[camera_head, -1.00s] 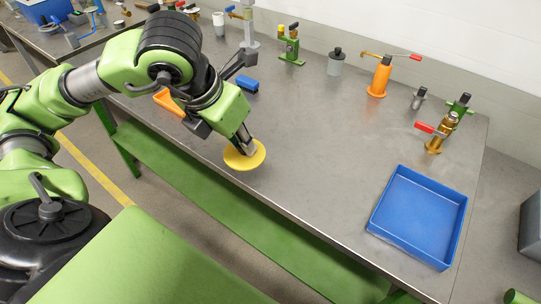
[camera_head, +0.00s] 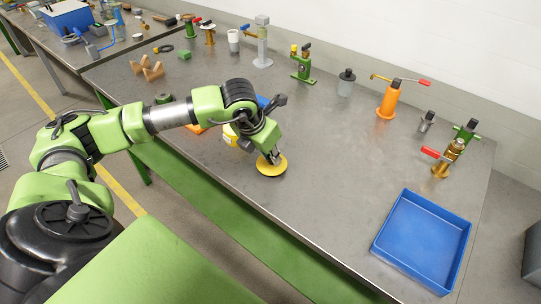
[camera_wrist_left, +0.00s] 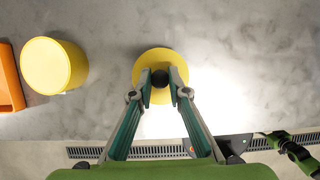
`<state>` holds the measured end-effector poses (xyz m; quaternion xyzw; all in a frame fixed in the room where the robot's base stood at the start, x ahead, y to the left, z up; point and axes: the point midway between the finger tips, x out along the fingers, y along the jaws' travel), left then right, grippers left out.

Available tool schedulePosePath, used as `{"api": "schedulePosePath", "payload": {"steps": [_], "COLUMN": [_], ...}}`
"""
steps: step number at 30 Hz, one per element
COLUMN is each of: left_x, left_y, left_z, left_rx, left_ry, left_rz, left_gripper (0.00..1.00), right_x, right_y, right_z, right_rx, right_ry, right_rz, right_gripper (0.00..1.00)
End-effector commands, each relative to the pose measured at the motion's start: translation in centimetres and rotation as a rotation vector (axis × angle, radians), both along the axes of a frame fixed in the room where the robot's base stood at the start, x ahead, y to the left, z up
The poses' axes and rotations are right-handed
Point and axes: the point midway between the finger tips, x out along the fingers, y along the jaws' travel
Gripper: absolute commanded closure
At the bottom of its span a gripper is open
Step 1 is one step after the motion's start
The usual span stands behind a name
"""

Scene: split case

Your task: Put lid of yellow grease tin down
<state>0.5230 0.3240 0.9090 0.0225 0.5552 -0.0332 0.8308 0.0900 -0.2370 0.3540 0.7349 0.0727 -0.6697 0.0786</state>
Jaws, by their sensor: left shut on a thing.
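The round yellow lid (camera_head: 273,170) is level near the front edge of the steel bench. My left gripper (camera_head: 270,158) is above it, shut on its dark knob. In the left wrist view the lid (camera_wrist_left: 160,57) sits under my fingertips (camera_wrist_left: 160,78), which close on the knob from both sides. I cannot tell whether the lid touches the bench or is just above it. The yellow grease tin (camera_head: 230,136) stands left of the lid, partly hidden by my arm; it also shows in the left wrist view (camera_wrist_left: 50,66). My right gripper is not in view.
An orange tray (camera_head: 197,129) lies left of the tin. A blue tray (camera_head: 378,247) is at the right front. The bench between lid and blue tray is clear.

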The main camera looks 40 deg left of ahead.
Motion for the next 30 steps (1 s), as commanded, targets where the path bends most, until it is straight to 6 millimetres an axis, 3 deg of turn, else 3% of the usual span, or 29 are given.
{"api": "schedulePosePath", "payload": {"steps": [3,16,17,18,30], "left_x": [-0.1,0.0,0.0,0.0,0.0], "left_y": [0.0,0.0,0.0,0.0,0.0], "left_z": [-1.1,-1.9,-1.7,-1.7,-1.4], "left_rx": [0.0,-0.001,-0.001,-0.001,-0.001], "left_ry": [0.001,-0.002,-0.002,-0.002,-0.002], "left_rz": [0.001,0.002,0.002,0.002,0.002], "left_gripper": [0.99,0.99,0.76,0.67,0.67], "right_x": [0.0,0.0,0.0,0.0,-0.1], "right_y": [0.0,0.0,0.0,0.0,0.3], "right_z": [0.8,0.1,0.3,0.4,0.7], "right_rx": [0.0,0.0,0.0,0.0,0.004], "right_ry": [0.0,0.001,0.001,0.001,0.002], "right_rz": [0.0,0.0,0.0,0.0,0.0], "right_gripper": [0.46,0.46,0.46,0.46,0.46]}}
